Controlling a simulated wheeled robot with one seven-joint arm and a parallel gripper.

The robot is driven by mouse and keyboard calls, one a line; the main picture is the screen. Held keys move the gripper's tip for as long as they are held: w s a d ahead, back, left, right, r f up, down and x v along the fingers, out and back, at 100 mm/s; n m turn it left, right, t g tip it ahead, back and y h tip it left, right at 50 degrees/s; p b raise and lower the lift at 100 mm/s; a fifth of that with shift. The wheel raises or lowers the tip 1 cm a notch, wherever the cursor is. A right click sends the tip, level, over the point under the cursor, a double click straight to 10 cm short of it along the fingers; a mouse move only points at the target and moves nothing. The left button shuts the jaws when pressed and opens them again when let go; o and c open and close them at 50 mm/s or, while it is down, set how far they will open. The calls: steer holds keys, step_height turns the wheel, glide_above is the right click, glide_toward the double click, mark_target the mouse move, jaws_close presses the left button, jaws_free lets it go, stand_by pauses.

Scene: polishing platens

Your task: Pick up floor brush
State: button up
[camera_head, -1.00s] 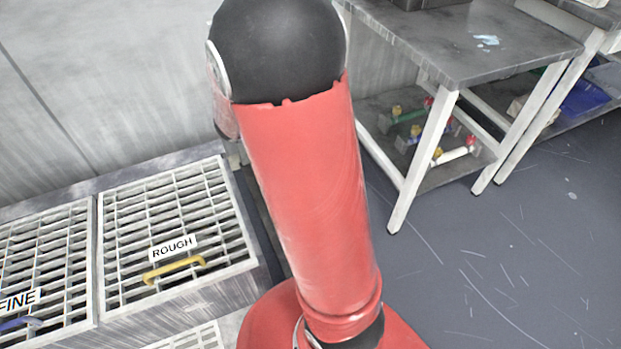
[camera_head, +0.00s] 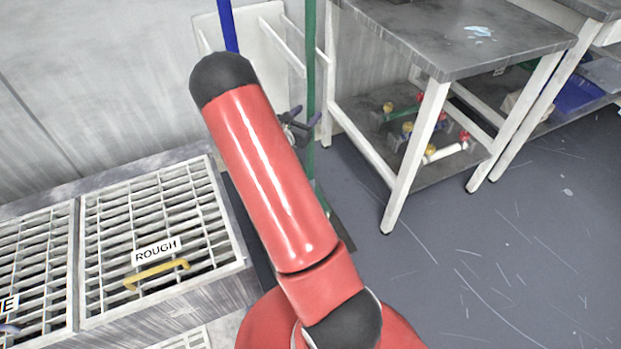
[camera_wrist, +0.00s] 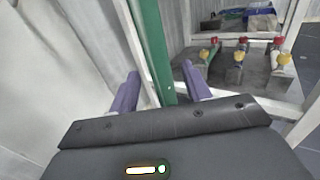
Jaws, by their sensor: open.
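A green pole (camera_head: 311,60), which looks like the handle of a floor brush, stands upright by the wall in the head view. Its lower end is partly hidden behind my arm, and I cannot clearly make out the brush head. My gripper (camera_head: 305,118) is open at the pole's middle height. In the wrist view the green pole (camera_wrist: 150,45) runs between the two purple fingers of my gripper (camera_wrist: 160,70), with space visible on both sides. The jaws are not closed on it.
A blue pole (camera_head: 228,25) stands to the left of the green one, by a white rack (camera_head: 265,40). A grey-topped table (camera_head: 450,40) stands close on the right, with coloured fittings on its lower shelf. Slatted platens (camera_head: 150,215) lie at left. Floor at right is clear.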

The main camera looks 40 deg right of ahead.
steer(key=shift+x, duration=1.35)
jaws_close()
steer(key=shift+r, duration=0.15)
stand_by(0.4)
